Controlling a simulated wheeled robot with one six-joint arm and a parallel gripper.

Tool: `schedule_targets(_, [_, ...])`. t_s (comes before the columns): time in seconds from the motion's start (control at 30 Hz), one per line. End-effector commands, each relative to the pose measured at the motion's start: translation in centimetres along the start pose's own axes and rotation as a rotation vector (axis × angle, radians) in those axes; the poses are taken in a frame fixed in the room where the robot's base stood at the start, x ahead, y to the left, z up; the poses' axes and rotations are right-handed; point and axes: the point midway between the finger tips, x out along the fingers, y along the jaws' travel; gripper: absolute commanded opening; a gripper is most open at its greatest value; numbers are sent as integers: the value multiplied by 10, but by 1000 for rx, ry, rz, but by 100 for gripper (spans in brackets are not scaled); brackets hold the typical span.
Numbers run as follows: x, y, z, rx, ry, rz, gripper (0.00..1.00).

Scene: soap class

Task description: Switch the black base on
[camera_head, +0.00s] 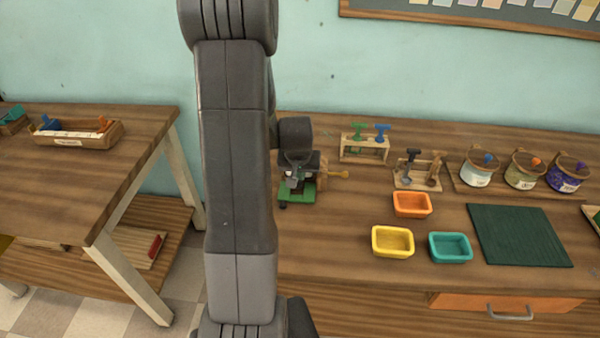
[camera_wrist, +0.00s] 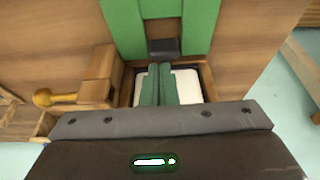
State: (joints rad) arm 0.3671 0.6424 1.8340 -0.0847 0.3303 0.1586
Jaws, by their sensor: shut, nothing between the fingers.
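My gripper (camera_head: 295,178) is over a small wood and green device (camera_head: 302,196) at the left of the long table. In the wrist view, its green fingers (camera_wrist: 160,68) are together and empty, above a white pad in a wooden frame. A small black block (camera_wrist: 163,47) sits just beyond the fingertips, between two green strips (camera_wrist: 122,25). I cannot tell whether the fingertips touch it, or whether it is the black base or a part of it. A wooden block with a yellow knob (camera_wrist: 58,97) is beside the frame. My arm hides part of the device in the head view.
Wooden racks with green and blue pieces (camera_head: 364,147) and dark pieces (camera_head: 417,172) stand right of the device. Orange (camera_head: 412,204), yellow (camera_head: 393,242) and teal (camera_head: 450,247) trays, a dark green mat (camera_head: 520,236) and several lidded pots stand further right.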

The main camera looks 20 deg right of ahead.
Motion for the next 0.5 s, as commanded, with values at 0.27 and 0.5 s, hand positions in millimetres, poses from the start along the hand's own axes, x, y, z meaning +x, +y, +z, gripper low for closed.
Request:
schedule_targets(0.27, [-4, 0, 18, -1, 0, 0, 0])
schedule_targets(0.5, [-19, 0, 61, 0, 1, 0, 0])
